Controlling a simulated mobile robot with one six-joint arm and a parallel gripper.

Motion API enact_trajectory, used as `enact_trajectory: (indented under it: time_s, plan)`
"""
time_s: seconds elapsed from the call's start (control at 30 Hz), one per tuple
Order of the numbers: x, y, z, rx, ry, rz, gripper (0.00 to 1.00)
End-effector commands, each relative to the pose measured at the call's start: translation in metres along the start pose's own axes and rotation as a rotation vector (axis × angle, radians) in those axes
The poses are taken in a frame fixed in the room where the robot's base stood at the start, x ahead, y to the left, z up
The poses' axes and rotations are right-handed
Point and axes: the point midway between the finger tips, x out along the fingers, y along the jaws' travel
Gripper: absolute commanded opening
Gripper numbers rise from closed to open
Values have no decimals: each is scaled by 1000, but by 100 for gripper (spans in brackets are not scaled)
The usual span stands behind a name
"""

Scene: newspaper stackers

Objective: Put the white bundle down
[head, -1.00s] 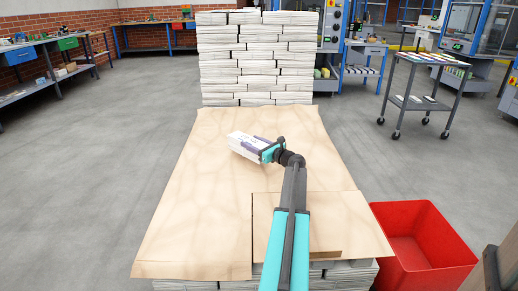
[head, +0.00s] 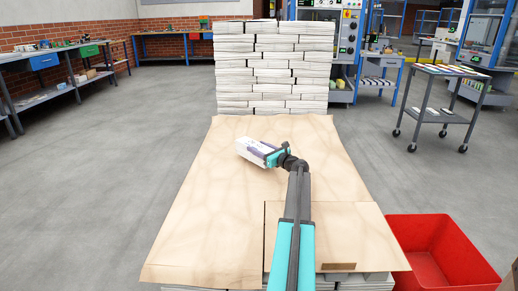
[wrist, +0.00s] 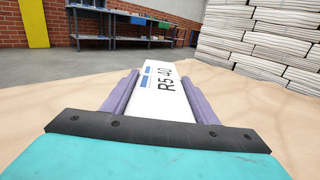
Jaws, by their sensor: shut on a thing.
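The white bundle (head: 251,150) is in my gripper (head: 264,152), over the middle of the brown sheet (head: 215,205). In the wrist view the bundle (wrist: 165,88) lies between the two purple fingers of my gripper (wrist: 160,95), which press on its sides. Its top bears the print "R5 40" and blue marks. The gripper is shut on it. The bundle looks low, close to the sheet, but I cannot tell whether it touches. Its underside is hidden.
A tall stack of white bundles (head: 275,70) stands at the sheet's far end. A red bin (head: 445,255) stands at the near right. A grey cart (head: 440,112) is farther right, and a workbench (head: 60,65) is at the left. The sheet around the gripper is clear.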

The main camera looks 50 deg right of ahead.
Motion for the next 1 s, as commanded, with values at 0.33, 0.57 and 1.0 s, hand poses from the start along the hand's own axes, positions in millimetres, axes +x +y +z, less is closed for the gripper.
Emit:
enact_trajectory:
  time_s: [0.33, 0.57, 1.0]
  plan:
    - [0, 0, -27, 1, -5, 0, 0]
    - [0, 0, -27, 1, -5, 0, 0]
    - [0, 0, -32, 0, 0, 0, 72]
